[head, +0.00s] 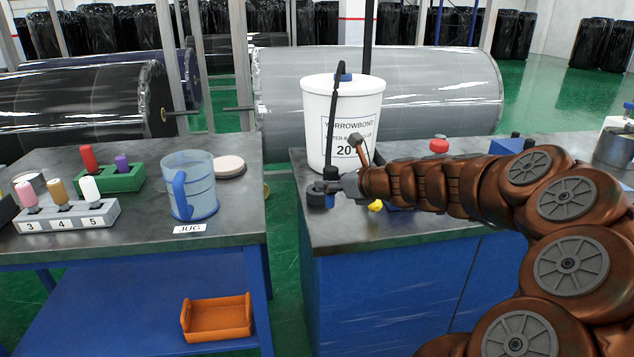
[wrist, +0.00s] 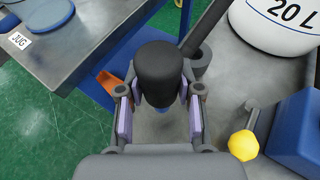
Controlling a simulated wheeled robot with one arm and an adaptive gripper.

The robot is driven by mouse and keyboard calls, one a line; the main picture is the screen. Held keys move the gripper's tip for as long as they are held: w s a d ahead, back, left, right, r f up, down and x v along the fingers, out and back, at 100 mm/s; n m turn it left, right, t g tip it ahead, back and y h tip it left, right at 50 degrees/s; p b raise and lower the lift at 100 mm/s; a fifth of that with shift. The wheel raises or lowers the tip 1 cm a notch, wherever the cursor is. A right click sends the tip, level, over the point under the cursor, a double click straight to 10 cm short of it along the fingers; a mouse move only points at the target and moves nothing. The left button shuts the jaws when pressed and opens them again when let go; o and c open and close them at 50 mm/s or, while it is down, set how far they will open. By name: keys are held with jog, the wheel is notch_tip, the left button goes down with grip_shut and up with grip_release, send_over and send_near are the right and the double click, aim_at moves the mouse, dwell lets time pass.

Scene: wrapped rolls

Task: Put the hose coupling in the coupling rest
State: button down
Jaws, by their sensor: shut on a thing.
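The hose coupling (wrist: 160,75), a black cylinder with a blue lower end, is between my gripper's fingers (wrist: 160,118). In the head view my gripper (head: 333,185) is at the near left corner of the right bench, with the dark coupling (head: 330,173) at its tip. My gripper is shut on it. A black hose (head: 333,125) runs down from the white tub to the coupling. A dark grey round holder, apparently the coupling rest (wrist: 201,63), is just beyond and right of the coupling in the wrist view. It also shows low beside my gripper (head: 316,198). The coupling partly hides it.
The white tub (head: 343,120) stands close behind. A yellow knob (wrist: 243,145) and a blue block (wrist: 298,132) are to the right. Left across a gap, another bench holds a blue jug (head: 190,185) and marker-like pegs in a grey rack (head: 68,217). An orange tray (head: 216,320) sits below.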

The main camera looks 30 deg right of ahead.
jog(key=shift+w+d+f+b, duration=0.15)
jog(key=shift+w+d+f, duration=0.6)
jog(key=shift+w, duration=1.25)
jog(key=shift+w+d+f+b, duration=0.2)
jog(key=shift+w+d+f, duration=0.55)
jog(key=shift+w, duration=1.2)
jog(key=shift+w+d+f+b, duration=0.15)
jog(key=shift+w+d+f, duration=0.6)
jog(key=shift+w, duration=1.25)
jog(key=shift+a+f, duration=0.1)
jog(key=shift+a, duration=0.1)
jog(key=c, duration=0.8)
grip_release()
jog(key=shift+f, duration=0.1)
jog(key=shift+o, duration=0.2)
jog(key=shift+s+r, duration=0.25)
jog(key=p+v, duration=0.1)
jog(key=v, duration=1)
jog(key=shift+s, duration=0.25)
